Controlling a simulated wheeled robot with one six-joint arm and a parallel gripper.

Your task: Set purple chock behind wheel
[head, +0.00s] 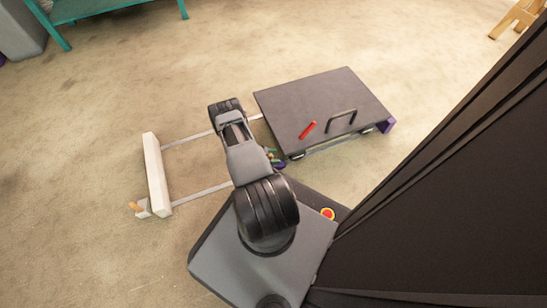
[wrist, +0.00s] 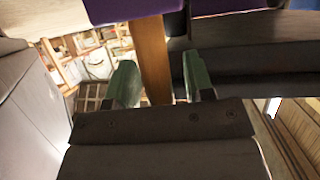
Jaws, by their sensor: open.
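A purple chock (wrist: 135,10) fills the top of the wrist view, with an orange-brown bar (wrist: 152,60) running from it toward my gripper. My gripper (wrist: 163,80) has its green fingers open, one on each side of the bar; I cannot tell whether the left finger touches it. In the head view, my gripper (head: 272,156) is low beside the dark cart's near-left corner, and a bit of purple (head: 282,164) shows there. A cart wheel (head: 297,155) shows just right of it. Another purple piece (head: 388,125) is at the cart's right corner.
The dark cart top (head: 310,95) carries a red bar (head: 307,129) and a black handle (head: 341,121). Thin rails lead left to a white beam (head: 156,174), with a small orange-and-white piece (head: 139,207) beside it. A teal bench (head: 100,10) stands far back.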

